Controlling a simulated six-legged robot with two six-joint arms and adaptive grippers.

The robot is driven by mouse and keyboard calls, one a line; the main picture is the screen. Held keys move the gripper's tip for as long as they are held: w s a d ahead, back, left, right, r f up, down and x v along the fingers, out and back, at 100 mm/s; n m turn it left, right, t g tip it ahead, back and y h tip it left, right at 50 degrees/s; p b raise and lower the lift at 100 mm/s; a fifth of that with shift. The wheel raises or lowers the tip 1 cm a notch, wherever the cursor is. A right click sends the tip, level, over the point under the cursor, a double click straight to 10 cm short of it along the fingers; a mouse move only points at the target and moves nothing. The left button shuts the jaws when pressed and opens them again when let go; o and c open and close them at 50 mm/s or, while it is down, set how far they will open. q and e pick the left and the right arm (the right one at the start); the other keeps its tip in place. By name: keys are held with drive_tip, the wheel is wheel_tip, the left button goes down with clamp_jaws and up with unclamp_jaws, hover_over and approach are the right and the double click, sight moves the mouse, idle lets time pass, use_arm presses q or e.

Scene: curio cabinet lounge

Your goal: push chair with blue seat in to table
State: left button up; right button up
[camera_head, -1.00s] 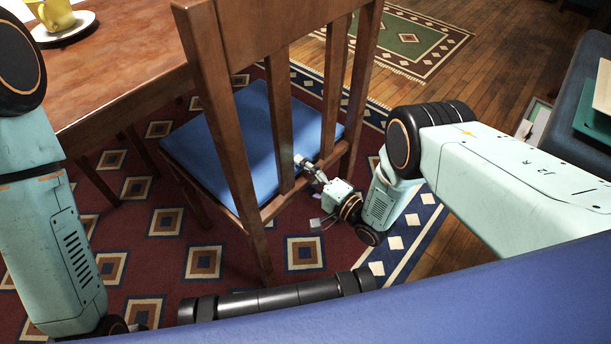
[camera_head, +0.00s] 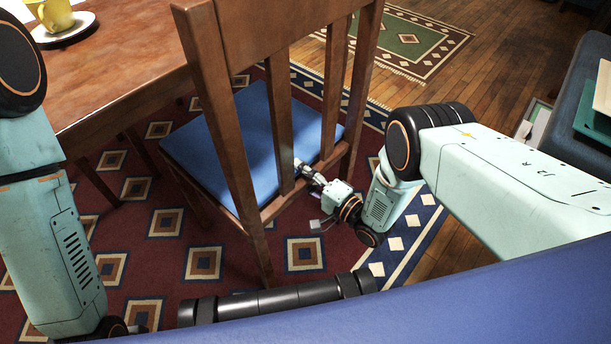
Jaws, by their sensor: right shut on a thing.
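The wooden chair (camera_head: 210,95) stands upright in the middle of the head view, its slatted back towards me. Its blue seat (camera_head: 205,150) shows between the slats. The wooden table (camera_head: 120,65) is at the upper left, its edge close to the chair's left side. My right gripper (camera_head: 303,170) is at the lower part of the chair back, shut on the chair by a slat near the lower rail. The fingertips are partly hidden by the slat. My left arm comes down along the left edge, and its gripper is out of the picture.
A yellow cup (camera_head: 55,14) stands on a white saucer (camera_head: 68,30) on the table. A patterned red and blue rug (camera_head: 150,250) covers the floor under the chair. A dark blue bench (camera_head: 575,110) with a teal item (camera_head: 600,118) on it is at the right.

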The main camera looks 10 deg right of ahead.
drive_tip(key=shift+r, duration=0.1)
clamp_jaws()
drive_tip(key=shift+f, duration=0.2)
idle(0.5)
